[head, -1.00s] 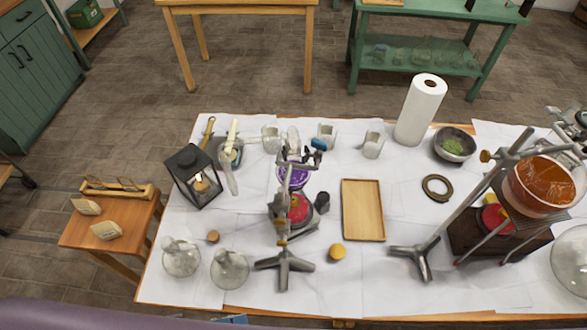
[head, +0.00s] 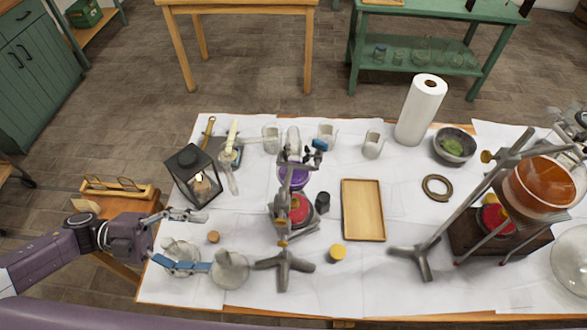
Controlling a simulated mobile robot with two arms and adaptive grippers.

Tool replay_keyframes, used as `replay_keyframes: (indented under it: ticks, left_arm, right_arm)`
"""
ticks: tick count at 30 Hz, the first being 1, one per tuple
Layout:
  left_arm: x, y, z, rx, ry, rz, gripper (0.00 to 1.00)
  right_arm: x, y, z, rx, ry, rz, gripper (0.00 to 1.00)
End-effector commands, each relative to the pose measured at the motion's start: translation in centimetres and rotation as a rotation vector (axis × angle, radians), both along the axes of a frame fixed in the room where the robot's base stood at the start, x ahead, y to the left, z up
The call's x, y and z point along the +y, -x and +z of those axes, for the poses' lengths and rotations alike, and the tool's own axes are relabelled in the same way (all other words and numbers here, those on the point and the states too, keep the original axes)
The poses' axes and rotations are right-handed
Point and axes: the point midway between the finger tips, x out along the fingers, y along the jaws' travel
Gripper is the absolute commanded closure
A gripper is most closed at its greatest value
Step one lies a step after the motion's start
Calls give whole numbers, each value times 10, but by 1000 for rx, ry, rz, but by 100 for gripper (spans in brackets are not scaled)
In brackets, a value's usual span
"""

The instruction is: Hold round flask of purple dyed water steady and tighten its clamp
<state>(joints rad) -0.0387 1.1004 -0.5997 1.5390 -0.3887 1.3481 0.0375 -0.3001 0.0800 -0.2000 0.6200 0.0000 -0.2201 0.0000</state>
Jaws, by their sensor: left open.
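The round flask of purple dyed water (head: 293,176) sits in the middle of the table, above a red-topped burner (head: 298,210). A metal stand (head: 284,262) rises in front of it, and its clamp (head: 303,160) reaches the flask's neck. The stand and clamp hide part of the flask. My left gripper (head: 207,240) is open and empty at the table's left edge, over two clear glass flasks, well to the left of the purple flask. My right gripper is not in view.
A black lantern (head: 190,176) stands at the left. A wooden tray (head: 363,210) lies right of the stand, with a yellow lid (head: 337,253) near it. A paper towel roll (head: 420,110) stands behind. A second stand with an orange flask (head: 540,187) is at the right.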

Motion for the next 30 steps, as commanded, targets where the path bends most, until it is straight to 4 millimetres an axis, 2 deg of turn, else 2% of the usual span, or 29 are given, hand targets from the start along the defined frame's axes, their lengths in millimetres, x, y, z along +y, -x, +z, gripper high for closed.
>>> replay_keyframes:
  ticks: [9,15,22,30]
  left_arm:
    - [-56,-71,-7,397,21,286,27]
    - [-77,-107,-11,692,94,461,27]
    - [-85,-128,-14,898,167,577,27]
    - [-97,-140,-15,938,185,600,27]
  right_arm:
    - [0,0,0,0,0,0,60]
    - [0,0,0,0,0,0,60]
    - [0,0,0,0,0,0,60]
    - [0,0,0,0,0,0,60]
